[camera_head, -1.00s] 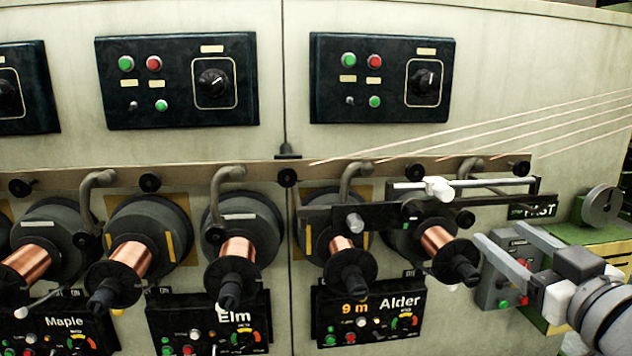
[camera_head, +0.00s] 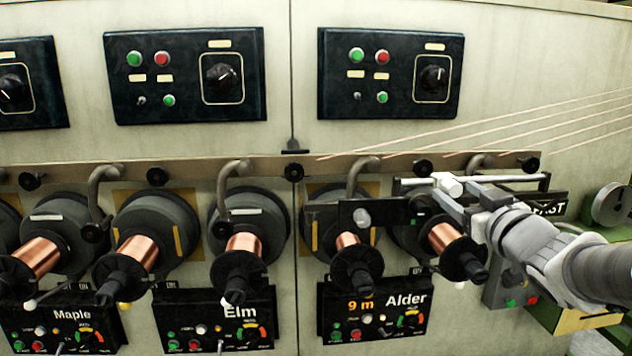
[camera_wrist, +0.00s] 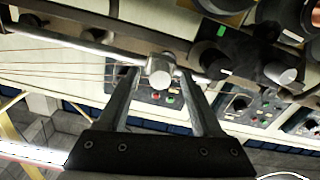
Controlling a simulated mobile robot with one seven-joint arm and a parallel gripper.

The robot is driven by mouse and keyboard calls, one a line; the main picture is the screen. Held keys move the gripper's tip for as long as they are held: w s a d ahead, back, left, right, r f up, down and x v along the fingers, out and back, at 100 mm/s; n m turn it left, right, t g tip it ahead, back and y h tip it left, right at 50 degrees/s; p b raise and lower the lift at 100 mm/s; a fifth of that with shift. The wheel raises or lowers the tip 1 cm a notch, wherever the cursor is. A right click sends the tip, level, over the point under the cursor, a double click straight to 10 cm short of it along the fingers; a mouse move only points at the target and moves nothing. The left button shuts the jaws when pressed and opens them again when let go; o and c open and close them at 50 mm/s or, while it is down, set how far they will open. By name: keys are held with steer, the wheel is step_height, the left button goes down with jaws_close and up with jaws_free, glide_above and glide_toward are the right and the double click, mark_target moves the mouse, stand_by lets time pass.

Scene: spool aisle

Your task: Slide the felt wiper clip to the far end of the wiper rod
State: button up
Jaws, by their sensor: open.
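The felt wiper clip (camera_head: 449,184) is a small white cylinder on the pale wiper rod (camera_head: 508,179), left of the rod's middle in the head view. The rod sits in a black bracket above the right spools. My gripper (camera_head: 440,196) is open and reaches in from the right, its fingertips at the clip. In the wrist view, the clip (camera_wrist: 160,70) shows between the two open fingertips (camera_wrist: 156,77), with the rod (camera_wrist: 92,42) running across behind them. I cannot tell whether either finger touches the clip.
Copper spools, including one (camera_head: 443,237) just below my gripper, stick out under the rod. A curved grey arm (camera_head: 358,180) and a long rail (camera_head: 270,167) lie to the left. Several thin wires (camera_head: 560,110) run above right. A grey handwheel (camera_head: 611,205) stands at right.

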steer(key=shift+w, duration=0.9)
jaws_close()
stand_by(0.9)
